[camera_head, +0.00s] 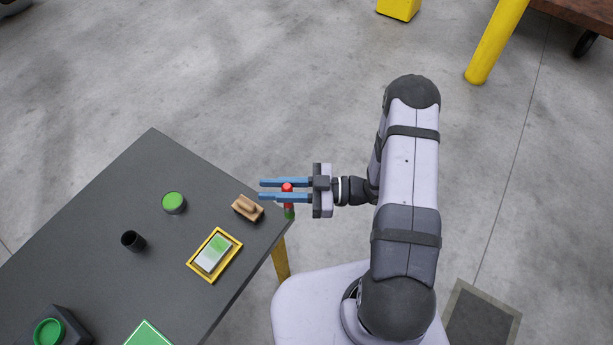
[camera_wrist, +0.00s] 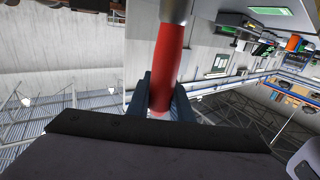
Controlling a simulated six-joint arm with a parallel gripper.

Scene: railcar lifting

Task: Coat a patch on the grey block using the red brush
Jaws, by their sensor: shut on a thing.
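My gripper (camera_head: 262,189) has blue fingers and is shut on the red brush (camera_head: 287,188), near the table's right corner. The brush has a green end (camera_head: 289,212). In the wrist view the red handle (camera_wrist: 168,60) stands between the dark fingers (camera_wrist: 160,98); its bristles are not seen there. The grey block (camera_head: 207,261) lies in a yellow-rimmed tray (camera_head: 232,262), lower left of my gripper and apart from the brush. Green covers the upper part of its top, and the lower part is light grey. A round pot with green inside (camera_head: 174,202) stands further left.
A wooden piece with a grip (camera_head: 247,207) lies between the tray and my gripper. A black cup (camera_head: 133,241), a dark box with a green button (camera_head: 48,332) and a green white-edged square (camera_head: 148,335) are on the dark table (camera_head: 150,165). Yellow posts (camera_head: 495,42) stand far off.

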